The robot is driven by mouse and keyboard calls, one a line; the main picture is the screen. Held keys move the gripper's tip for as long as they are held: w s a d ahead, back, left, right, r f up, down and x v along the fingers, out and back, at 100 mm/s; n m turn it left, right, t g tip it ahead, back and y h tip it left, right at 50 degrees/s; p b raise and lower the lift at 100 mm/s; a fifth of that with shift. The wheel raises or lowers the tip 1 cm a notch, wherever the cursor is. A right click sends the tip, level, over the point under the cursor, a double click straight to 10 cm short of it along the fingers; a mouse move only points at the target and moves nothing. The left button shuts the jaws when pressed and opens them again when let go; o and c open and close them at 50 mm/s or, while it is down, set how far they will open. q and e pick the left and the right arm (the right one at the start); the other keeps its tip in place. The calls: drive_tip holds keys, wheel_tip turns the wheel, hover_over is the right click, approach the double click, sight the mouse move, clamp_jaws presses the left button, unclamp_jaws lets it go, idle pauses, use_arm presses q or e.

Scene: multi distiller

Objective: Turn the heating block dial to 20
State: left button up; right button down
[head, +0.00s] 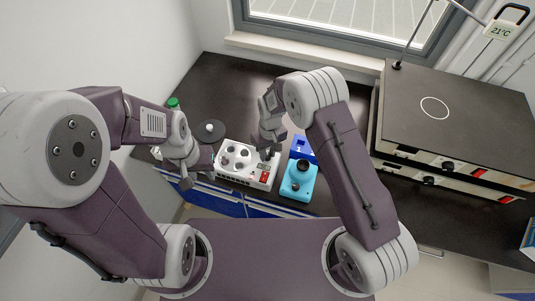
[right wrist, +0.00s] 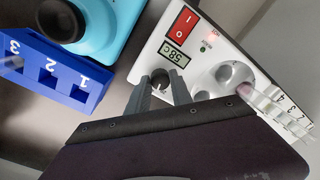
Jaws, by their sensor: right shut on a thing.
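The white heating block (head: 229,178) stands on the dark bench, with round wells in its top, a red switch (right wrist: 184,22) and a small digital display (right wrist: 175,57). The display seems to show a two-digit number and a C, but I cannot read it surely. The heating block dial (right wrist: 160,77) is a small dark knob beside the display. My right gripper (right wrist: 162,95) reaches down to the block, its two fingers shut on the dial from both sides. My left gripper (head: 198,172) hangs left of the block, its fingers apart and empty.
A light-blue device with a black top (head: 299,177) stands just right of the block, with a blue numbered rack (right wrist: 69,74) behind it. A round dark plate (head: 209,130) and a green-capped bottle (head: 173,103) are at the left. A large hot plate (head: 460,115) fills the right.

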drive_tip(key=n, duration=0.3)
drive_tip(key=shift+w+n+b, duration=0.1)
drive_tip(key=shift+n+b, duration=0.2)
drive_tip(key=shift+b, duration=0.05)
drive_tip(key=shift+r+n, duration=0.1)
drive_tip(key=shift+n, duration=1.3)
drive_tip(key=c, duration=1.2)
unclamp_jaws()
drive_tip(key=shift+o, duration=0.3)
drive_tip(key=shift+b, duration=0.3)
